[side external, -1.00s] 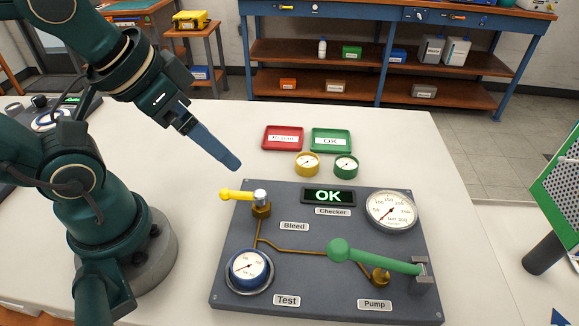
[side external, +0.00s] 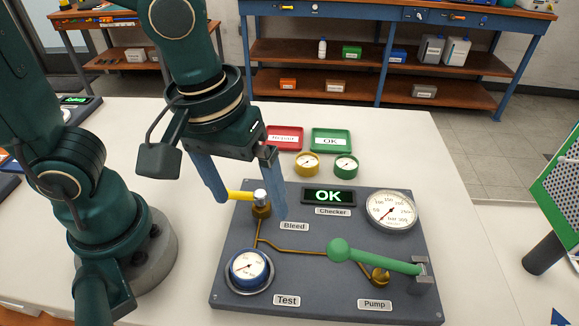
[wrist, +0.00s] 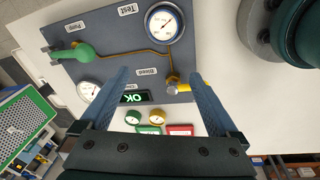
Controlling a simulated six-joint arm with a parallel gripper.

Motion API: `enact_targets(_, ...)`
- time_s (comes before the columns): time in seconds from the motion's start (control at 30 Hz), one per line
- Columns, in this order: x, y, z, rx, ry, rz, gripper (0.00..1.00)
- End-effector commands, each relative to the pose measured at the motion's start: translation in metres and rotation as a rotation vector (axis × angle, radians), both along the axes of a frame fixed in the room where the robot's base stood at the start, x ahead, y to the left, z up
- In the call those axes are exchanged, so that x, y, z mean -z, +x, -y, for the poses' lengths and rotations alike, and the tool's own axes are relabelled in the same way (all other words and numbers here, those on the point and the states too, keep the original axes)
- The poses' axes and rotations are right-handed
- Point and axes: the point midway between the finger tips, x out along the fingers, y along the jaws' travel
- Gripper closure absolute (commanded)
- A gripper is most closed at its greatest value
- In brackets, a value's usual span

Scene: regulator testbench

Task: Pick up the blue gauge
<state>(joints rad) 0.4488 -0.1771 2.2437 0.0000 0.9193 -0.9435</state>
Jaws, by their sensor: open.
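The blue gauge (side external: 249,270) has a white dial and sits on the round Test mount at the front left of the grey test board. In the wrist view, the blue gauge (wrist: 164,23) is at the top centre, beyond my fingertips. My gripper (side external: 250,208) is open and empty, with blue fingers spread apart, above the board's back left near the yellow bleed handle (side external: 240,196). It also shows in the wrist view (wrist: 157,75), with the bleed valve seen between and beyond the fingers.
The green pump lever (side external: 375,258) lies across the board's right side. The checker display (side external: 328,196) reads OK. Yellow (side external: 307,164) and green (side external: 346,167) gauges stand behind the board, before a red tray (side external: 285,137) and a green tray (side external: 331,140).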

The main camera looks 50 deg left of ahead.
Motion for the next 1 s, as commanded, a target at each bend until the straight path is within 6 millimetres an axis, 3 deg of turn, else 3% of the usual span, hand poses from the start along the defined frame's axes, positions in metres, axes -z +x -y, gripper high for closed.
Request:
enact_targets(0.1, 0.018, -0.013, 0.019, 0.070, 0.039, -0.082, 0.04)
enact_targets(0.23, 0.029, -0.025, 0.028, 0.144, 0.074, -0.129, 0.04)
enact_targets(0.73, 0.075, -0.029, 0.030, 0.165, 0.083, -0.137, 0.04)
enact_targets(1.0, 0.082, -0.029, 0.030, 0.165, 0.080, -0.133, 0.04)
